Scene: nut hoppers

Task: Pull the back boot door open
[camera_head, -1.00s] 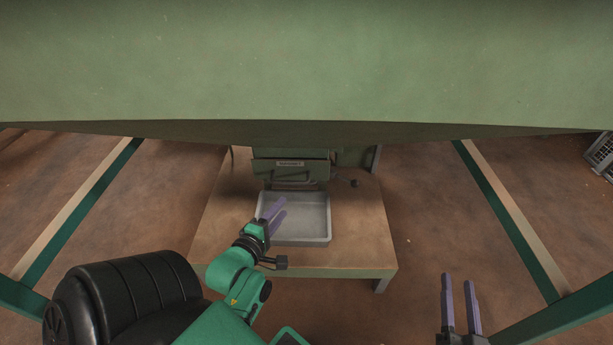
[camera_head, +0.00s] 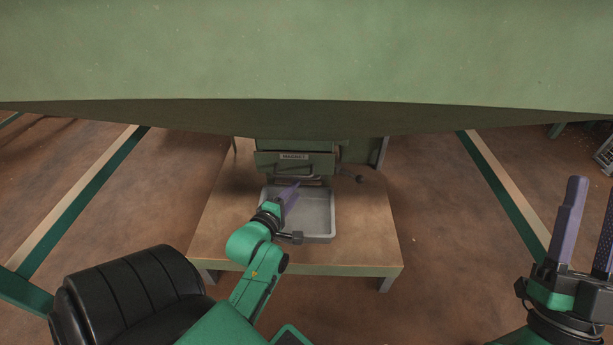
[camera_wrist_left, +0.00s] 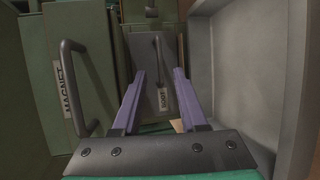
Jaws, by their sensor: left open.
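The boot door (camera_wrist_left: 140,55) is a dark panel in the left wrist view, with a bar handle (camera_wrist_left: 158,50) and a label reading BOOT (camera_wrist_left: 163,98). It looks closed. My left gripper (camera_wrist_left: 159,72) is open, its two purple fingers pointing at the door, one on either side of the handle in the picture. I cannot tell whether they touch it. In the head view my left gripper (camera_head: 290,193) is over the tray, just under the magnet drawer, and the boot door cannot be made out. My right gripper (camera_head: 592,228) is open and empty at the far right.
The magnet drawer (camera_head: 316,164), with its own handle (camera_wrist_left: 78,88), is just above the left gripper. A grey tray (camera_head: 319,232) sits on the wooden table (camera_head: 220,225). A ball-ended lever (camera_head: 360,179) sticks out at the right. A large green hopper (camera_head: 300,60) overhangs everything.

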